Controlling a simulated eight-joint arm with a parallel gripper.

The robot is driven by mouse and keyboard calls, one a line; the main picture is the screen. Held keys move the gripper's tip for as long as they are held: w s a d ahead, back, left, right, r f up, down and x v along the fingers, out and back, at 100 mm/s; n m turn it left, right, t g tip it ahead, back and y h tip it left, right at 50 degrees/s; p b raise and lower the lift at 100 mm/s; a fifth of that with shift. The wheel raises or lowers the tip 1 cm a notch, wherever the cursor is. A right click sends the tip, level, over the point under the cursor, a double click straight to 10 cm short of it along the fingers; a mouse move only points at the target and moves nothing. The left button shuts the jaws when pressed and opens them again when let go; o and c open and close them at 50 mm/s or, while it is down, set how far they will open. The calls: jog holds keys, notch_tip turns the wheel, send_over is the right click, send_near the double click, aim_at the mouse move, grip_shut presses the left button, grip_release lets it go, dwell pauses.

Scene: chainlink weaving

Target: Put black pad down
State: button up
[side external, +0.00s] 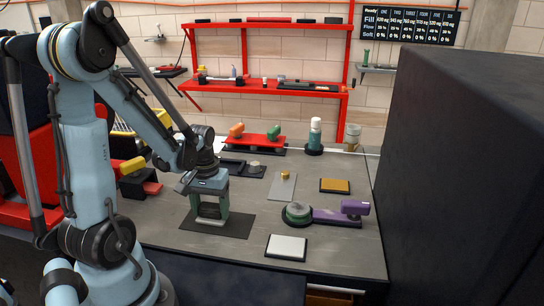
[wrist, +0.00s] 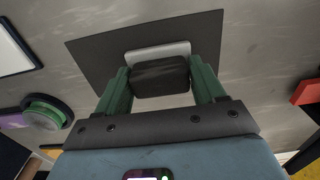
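My gripper (wrist: 160,82) has two green fingers, one on each side of a small black pad (wrist: 160,76), and both appear to touch it. A pale grey plate (wrist: 158,52) shows just beyond the pad. Below is a flat dark mat (wrist: 95,48) on the bench. In the side external view my gripper (side external: 209,213) points down low over the dark mat (side external: 238,225), and the pad is mostly hidden between the fingers. I cannot tell whether the pad touches what is under it.
A white-topped pad (side external: 287,247) lies to the right, near the front edge. A purple-handled tool with a round green end (side external: 298,212) lies behind it. An orange pad (side external: 335,185) and a grey plate with a brass knob (side external: 284,185) are farther back. A large dark box (side external: 470,180) stands right.

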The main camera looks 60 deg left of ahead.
aim_at(210, 205)
jog(key=o, duration=0.3)
notch_tip(210, 205, up, 12)
jog(key=w+d+m+t, duration=0.3)
jog(key=d+m, duration=0.1)
jog(key=d, duration=0.4)
jog(key=w+d+m+t, duration=0.2)
jog(key=d+m+t, duration=0.2)
jog(key=d, duration=0.5)
jog(key=shift+w+r+m, duration=0.25)
jog(key=shift+w+m, duration=0.15)
jog(key=shift+m, duration=0.1)
